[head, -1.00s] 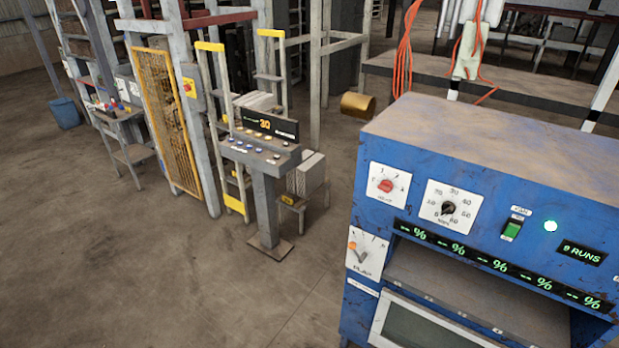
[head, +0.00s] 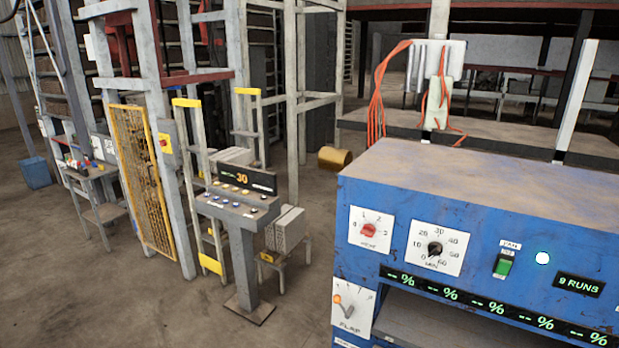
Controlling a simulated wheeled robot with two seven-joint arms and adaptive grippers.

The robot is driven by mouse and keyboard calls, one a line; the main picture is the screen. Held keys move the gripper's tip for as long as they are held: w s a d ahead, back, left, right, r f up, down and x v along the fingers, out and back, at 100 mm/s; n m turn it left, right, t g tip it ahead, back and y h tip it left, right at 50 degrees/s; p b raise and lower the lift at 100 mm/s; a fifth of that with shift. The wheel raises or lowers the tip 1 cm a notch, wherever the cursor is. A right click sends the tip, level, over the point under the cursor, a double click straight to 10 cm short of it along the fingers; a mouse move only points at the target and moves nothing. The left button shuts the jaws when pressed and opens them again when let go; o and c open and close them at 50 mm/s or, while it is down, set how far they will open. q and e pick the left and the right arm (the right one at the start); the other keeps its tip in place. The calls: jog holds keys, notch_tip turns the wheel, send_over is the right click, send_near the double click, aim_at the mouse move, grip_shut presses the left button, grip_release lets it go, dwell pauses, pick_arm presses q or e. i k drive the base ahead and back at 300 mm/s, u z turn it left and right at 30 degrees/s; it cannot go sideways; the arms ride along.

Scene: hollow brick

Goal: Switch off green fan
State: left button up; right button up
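The green fan switch (head: 502,265) is a green rocker in a dark frame on the front of the blue machine (head: 465,215), at the right of the head view. A small label reading FAN (head: 510,245) sits above it. I cannot tell the rocker's exact position at this size. Neither of my grippers shows in the head view.
On the same panel are a red heat knob (head: 369,231), a black minute dial (head: 434,248), a flap lever (head: 344,306) and a 9 RUNS display (head: 579,285). A grey control pedestal (head: 243,245) stands to the left. Open floor lies at lower left.

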aim_at(504, 266)
jog(key=z, duration=1.4)
jog(key=k, duration=1.35)
jog(key=u, duration=0.65)
jog(key=i, duration=1.35)
jog(key=z, duration=0.45)
